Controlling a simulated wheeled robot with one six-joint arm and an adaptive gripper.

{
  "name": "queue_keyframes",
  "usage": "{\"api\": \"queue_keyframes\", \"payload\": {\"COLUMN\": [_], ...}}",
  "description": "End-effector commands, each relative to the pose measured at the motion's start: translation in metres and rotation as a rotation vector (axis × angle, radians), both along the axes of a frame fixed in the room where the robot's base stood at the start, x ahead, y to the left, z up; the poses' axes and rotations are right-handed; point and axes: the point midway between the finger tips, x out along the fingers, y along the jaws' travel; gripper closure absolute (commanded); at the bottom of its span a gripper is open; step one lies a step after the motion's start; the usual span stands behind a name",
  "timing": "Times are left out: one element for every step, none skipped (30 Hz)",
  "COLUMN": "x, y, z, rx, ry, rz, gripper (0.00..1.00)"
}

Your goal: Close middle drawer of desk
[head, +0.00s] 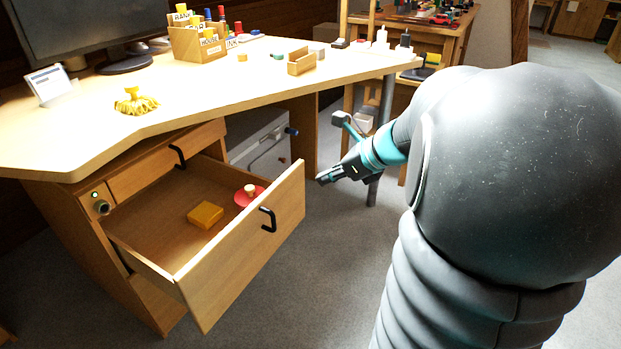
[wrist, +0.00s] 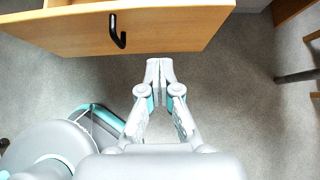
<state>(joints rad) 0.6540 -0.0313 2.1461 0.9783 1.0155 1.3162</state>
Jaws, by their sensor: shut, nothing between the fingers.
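The middle drawer (head: 240,258) of the desk is pulled well out, with a black handle (head: 268,219) on its front.
The top drawer (head: 165,165) above is shut. The desktop (head: 215,100) overhangs the drawers and holds a monitor, a card box (head: 199,40) and small items. A desk leg (head: 386,105) stands behind my gripper. The floor (head: 290,310) before the drawer is clear.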

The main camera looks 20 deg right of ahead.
Motion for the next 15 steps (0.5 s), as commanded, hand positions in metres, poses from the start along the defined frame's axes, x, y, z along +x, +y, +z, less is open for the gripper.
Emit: {"api": "queue_keyframes", "payload": {"x": [0.004,0.006,0.010,0.013,0.017,0.021,0.024,0.028,0.032,0.035,0.039,0.043,0.046,0.050,0.053], "y": [0.004,0.006,0.009,0.011,0.013,0.016,0.019,0.021,0.024,0.026,0.029,0.031,0.034,0.036,0.039], "z": [-0.007,-0.010,-0.015,-0.019,-0.023,-0.028,-0.032,-0.036,-0.041,-0.045,-0.048,-0.054,-0.057,-0.061,-0.065], "rx": [0.001,0.000,0.001,0.000,0.000,0.001,0.000,0.000,0.000,0.000,0.000,-0.002,-0.001,0.000,-0.002], "ry": [0.002,0.002,0.002,0.003,0.003,0.003,0.003,0.003,0.002,0.002,0.002,0.002,0.003,0.002,0.002], "rz": [0.004,0.003,0.004,0.004,0.004,0.003,0.002,0.002,0.001,0.001,0.001,0.001,0.002,0.001,0.001], "gripper": [1.00,1.00,1.00,1.00,1.00,1.00,1.00,1.00,1.00,1.00,1.00,1.00,1.00,1.00,1.00]}}
